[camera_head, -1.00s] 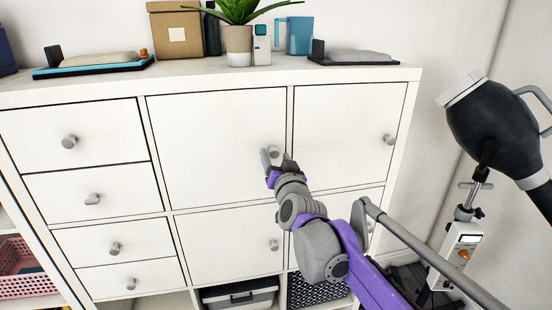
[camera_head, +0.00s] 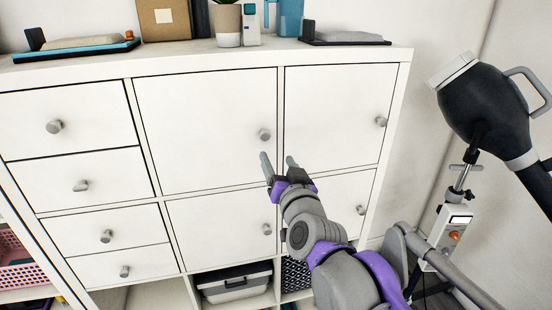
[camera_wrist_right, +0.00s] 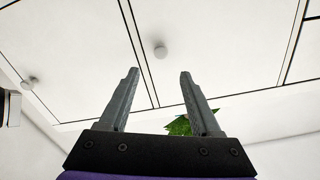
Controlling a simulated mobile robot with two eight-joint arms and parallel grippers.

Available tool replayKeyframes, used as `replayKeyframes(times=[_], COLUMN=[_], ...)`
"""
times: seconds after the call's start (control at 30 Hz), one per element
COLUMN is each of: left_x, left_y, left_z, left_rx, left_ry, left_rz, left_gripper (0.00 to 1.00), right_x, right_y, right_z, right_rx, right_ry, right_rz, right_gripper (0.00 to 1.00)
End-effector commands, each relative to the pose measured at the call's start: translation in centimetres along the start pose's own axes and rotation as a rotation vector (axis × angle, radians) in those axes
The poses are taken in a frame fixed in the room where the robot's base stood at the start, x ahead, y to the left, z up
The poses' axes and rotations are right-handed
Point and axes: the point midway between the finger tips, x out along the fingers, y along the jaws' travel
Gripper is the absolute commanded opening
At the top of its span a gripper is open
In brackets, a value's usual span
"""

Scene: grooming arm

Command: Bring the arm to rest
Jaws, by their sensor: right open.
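My right gripper (camera_head: 278,162) is in front of the white cabinet (camera_head: 345,57), just below the knob (camera_head: 264,134) of the upper middle door. Its two grey fingers are apart and nothing is between them. The right wrist view shows the same open fingers (camera_wrist_right: 158,75) pointing toward the cabinet front, with a round knob (camera_wrist_right: 160,52) beyond them. My right arm reaches up from the bottom right of the head view. My left gripper is in neither current view.
A black dryer-like device (camera_head: 488,112) on a stand is at the right. A plant pot (camera_head: 227,26), a brown box (camera_head: 165,20) and trays stand on the cabinet top. A lidded bin (camera_head: 235,284) and a pink basket (camera_head: 14,262) sit in lower cubbies. The cabinet doors look closed.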

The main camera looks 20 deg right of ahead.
Motion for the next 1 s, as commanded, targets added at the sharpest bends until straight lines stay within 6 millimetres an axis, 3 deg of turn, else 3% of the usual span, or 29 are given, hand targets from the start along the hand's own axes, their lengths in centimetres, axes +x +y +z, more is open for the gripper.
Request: replayKeyframes(times=[0.27,0.37,0.47,0.57,0.7,0.8,0.9,1.0], left_x=[0.0,-0.1,-0.2,-0.4,-0.6,-0.7,-0.8,-0.9], left_y=[0.0,0.0,0.0,0.0,0.0,0.0,0.0,0.0], left_z=[0.0,-0.1,-0.2,-0.3,-0.6,-0.7,-0.8,-0.8], left_rx=[0.0,0.0,0.0,0.0,0.0,0.0,0.0,0.0], left_ry=[0.0,0.0,0.001,0.003,0.004,0.005,0.006,0.007], left_rz=[0.0,0.0,0.0,0.0,0.0,0.0,0.0,0.0], left_gripper=[0.0,0.0,0.0,0.0,0.0,0.0,0.0,0.0], right_x=[-0.1,-0.7,-2.7,-6.1,-12.5,-17.1,-21.2,-24.1], right_y=[0.0,0.1,0.4,1.6,4.7,7.3,9.6,11.3], right_z=[0.1,1.5,5.4,11.2,19.4,24.1,27.3,29.3], right_rx=[-0.001,-0.013,-0.051,-0.105,-0.182,-0.228,-0.262,-0.283], right_ry=[-0.003,-0.048,-0.169,-0.354,-0.631,-0.804,-0.94,-1.031], right_rz=[-0.001,-0.013,-0.039,-0.054,-0.027,0.019,0.072,0.118], right_gripper=[0.65,0.65,0.65,0.65,0.65,0.65,0.65,0.65])
